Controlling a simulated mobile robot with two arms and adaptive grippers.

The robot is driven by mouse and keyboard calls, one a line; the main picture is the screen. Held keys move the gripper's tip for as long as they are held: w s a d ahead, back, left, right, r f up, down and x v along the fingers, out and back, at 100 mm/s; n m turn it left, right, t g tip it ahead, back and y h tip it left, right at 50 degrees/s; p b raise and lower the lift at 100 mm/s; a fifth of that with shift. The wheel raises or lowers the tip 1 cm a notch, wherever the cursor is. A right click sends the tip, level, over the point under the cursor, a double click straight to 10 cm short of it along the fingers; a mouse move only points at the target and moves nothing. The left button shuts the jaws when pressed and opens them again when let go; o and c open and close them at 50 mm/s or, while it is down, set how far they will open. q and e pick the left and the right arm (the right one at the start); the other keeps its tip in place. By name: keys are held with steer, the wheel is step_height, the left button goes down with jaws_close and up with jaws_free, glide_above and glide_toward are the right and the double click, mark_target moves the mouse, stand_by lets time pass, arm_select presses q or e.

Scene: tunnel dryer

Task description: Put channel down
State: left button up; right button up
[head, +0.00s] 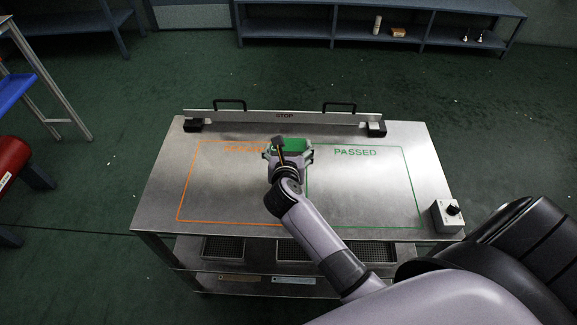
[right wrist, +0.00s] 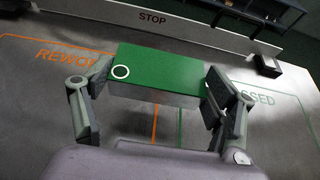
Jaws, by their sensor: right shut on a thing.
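The channel (right wrist: 160,72) is a block with a green top, grey sides and a white ring near its left end. My right gripper (right wrist: 157,88) is shut on it, one finger at each end. In the head view the green channel (head: 294,145) is partly hidden by my right wrist. It is over the middle of the steel table (head: 235,226), about where the orange and green outlines meet. I cannot tell whether it touches the tabletop. The green PASSED zone (head: 370,190) is on the right, and the orange REWORK zone (head: 225,190) is on the left. My left gripper is out of view.
A raised STOP bar (head: 230,117) with two black handles runs along the table's back edge. A grey box with a black knob (head: 447,215) sits at the right front corner. Mesh trays (head: 223,248) are on the shelf below. Both marked zones look otherwise empty.

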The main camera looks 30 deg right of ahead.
steer(key=shift+f+b, duration=0.4)
steer(key=shift+f, duration=3.1)
steer(key=shift+f, duration=0.15)
steer(key=o, duration=1.3)
steer(key=shift+r, duration=0.25)
steer(key=v, duration=1.2)
steer(key=shift+f+b, duration=0.1)
steer(key=shift+b, duration=0.2)
